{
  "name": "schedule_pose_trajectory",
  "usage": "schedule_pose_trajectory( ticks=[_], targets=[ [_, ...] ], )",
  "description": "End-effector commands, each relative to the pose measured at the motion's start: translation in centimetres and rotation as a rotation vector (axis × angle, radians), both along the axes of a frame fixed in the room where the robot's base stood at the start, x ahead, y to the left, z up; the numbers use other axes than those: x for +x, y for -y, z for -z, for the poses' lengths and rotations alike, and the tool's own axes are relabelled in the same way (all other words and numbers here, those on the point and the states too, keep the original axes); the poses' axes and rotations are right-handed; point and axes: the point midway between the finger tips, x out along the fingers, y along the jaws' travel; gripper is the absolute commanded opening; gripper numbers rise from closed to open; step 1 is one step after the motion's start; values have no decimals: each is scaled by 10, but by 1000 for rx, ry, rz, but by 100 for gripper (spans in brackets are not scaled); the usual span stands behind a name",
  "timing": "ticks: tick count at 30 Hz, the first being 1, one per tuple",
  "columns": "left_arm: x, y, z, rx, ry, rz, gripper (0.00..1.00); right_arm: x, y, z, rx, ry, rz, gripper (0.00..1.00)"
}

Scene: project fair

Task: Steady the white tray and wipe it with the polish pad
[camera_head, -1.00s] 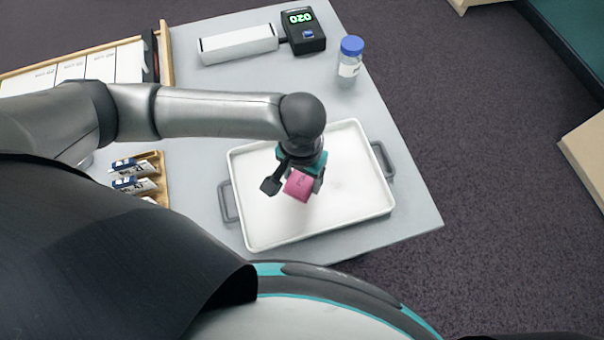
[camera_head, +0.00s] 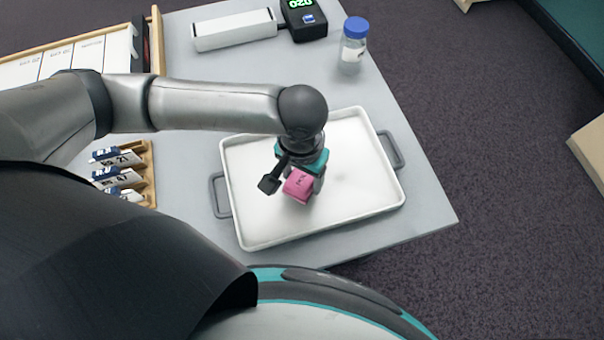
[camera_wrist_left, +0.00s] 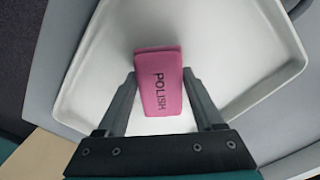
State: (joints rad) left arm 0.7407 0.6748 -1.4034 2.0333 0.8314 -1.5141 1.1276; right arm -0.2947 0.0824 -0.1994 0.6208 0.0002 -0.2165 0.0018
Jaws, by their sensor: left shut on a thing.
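The white tray (camera_head: 355,205) lies on the grey table, with a grey handle at its left and right ends. My left gripper (camera_head: 302,182) is over the tray's middle, shut on the pink polish pad (camera_head: 299,187). In the left wrist view the pad (camera_wrist_left: 158,80) shows the word POLISH and sits between the two fingers of the gripper (camera_wrist_left: 160,95). I cannot tell whether the pad touches the tray floor. My right gripper is in neither view.
A clear jar with a blue lid (camera_head: 354,45), a white bar (camera_head: 235,30) and a black display unit (camera_head: 305,22) stand behind the tray. A wooden rack (camera_head: 147,172) with several small labelled items is at the left. The table's right edge is close to the tray.

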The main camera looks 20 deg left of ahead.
Motion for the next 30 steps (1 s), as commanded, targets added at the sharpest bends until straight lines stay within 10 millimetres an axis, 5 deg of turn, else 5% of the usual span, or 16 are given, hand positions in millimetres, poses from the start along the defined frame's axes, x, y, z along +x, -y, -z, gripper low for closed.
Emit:
schedule_pose_trajectory(
  ticks=[30],
  targets=[
    [0, 0, 16, -1, 0, -1, 8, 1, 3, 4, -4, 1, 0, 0]
  ],
)
